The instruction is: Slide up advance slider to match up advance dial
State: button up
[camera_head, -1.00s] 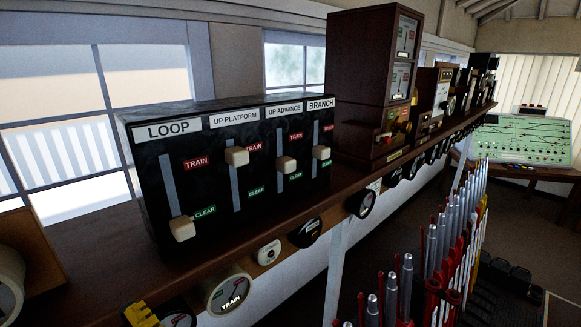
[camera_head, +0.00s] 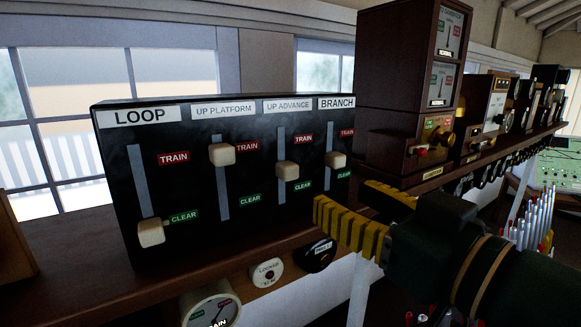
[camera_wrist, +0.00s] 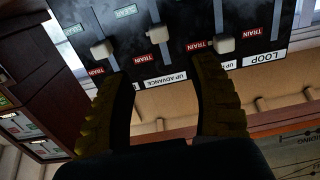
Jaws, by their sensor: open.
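The up advance slider is a cream knob (camera_head: 288,171) in the third slot of a black box (camera_head: 185,185). It sits between the red TRAIN and green CLEAR tags, closer to CLEAR. The knob also shows in the wrist view (camera_wrist: 158,34), upside down, beyond and between my fingers. My gripper (camera_head: 345,200) has yellow ribbed fingers, open and empty. In the head view it appears right of and below the knob, apart from it; the fingers show in the wrist view too (camera_wrist: 160,72). Dials show under the shelf (camera_head: 317,253); I cannot tell which is up advance.
The loop knob (camera_head: 151,232) is low at CLEAR; the up platform knob (camera_head: 221,154) is high by TRAIN. The branch knob (camera_head: 335,160) is close on the right. A wooden instrument cabinet (camera_head: 400,75) stands further right, with levers (camera_head: 535,220) beyond it.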

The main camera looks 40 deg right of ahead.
aim_at(292, 168)
jog(key=p+x, duration=0.4)
jog(key=x, duration=0.9)
jog(key=shift+r, duration=0.1)
jog(key=shift+w+d+p, duration=0.15)
jog(key=shift+w+p, duration=0.15)
jog(key=shift+w, duration=0.1)
grip_shut()
